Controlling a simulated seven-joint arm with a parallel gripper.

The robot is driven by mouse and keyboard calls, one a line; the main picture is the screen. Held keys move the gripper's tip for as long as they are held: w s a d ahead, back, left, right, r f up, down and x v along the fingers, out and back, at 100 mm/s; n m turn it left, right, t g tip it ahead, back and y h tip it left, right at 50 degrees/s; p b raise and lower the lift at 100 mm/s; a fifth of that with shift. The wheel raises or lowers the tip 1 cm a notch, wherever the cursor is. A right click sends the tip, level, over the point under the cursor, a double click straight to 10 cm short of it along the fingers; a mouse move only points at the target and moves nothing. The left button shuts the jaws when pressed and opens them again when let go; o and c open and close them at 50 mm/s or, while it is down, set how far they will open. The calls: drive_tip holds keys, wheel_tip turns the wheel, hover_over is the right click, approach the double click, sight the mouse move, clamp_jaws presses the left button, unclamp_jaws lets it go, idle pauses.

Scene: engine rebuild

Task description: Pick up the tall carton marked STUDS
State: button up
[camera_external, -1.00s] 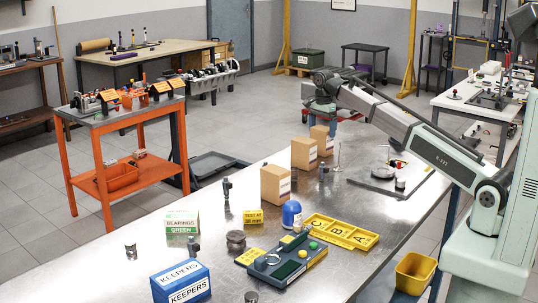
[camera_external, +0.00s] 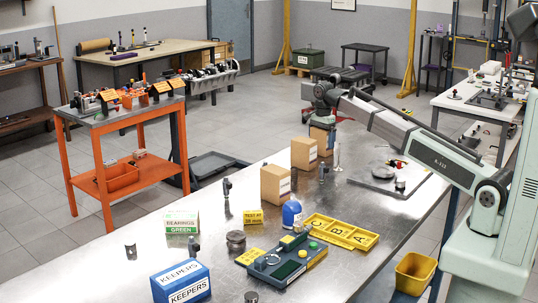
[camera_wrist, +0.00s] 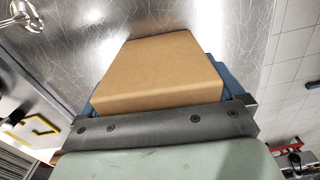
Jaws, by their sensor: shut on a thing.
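Three tan cartons stand in a row on the metal bench. The far carton (camera_external: 319,138) is partly covered by my gripper (camera_external: 326,119), which reaches it from above. The middle carton (camera_external: 304,152) and the near carton (camera_external: 275,184) stand apart from my gripper. Their side labels are too small to read. In the wrist view, a plain tan carton (camera_wrist: 160,68) sits between the blue fingers of my gripper (camera_wrist: 157,92), which is shut on it. No marking shows on its visible faces there.
The metal bench (camera_external: 130,285) also holds a steel valve-like part (camera_external: 337,157), a grey plate (camera_external: 375,178), a blue bottle (camera_external: 291,213), a yellow lettered tray (camera_external: 340,232), a green and white BEARINGS box (camera_external: 182,222) and a blue KEEPERS box (camera_external: 180,283). A yellow bin (camera_external: 414,273) is off the right edge.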

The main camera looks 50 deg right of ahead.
drive_tip(key=shift+c, duration=1)
